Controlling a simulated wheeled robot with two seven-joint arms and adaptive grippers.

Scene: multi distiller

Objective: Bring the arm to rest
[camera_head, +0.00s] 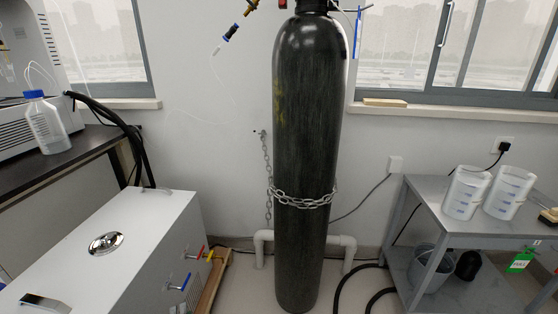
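Neither of my arms shows in the head view, and neither gripper is in sight. A tall black gas cylinder (308,120) stands upright in the middle, with a chain (303,199) around it that runs to the wall. Its top is cut off by the picture's upper edge. Nothing is seen touching the cylinder except the chain.
A white metal box (118,243) with coloured valves stands at the lower left. A dark bench (50,165) carries a blue-capped bottle (46,125). A grey table (450,225) with two clear beakers stands at the right. Hoses cross the floor near the cylinder's base.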

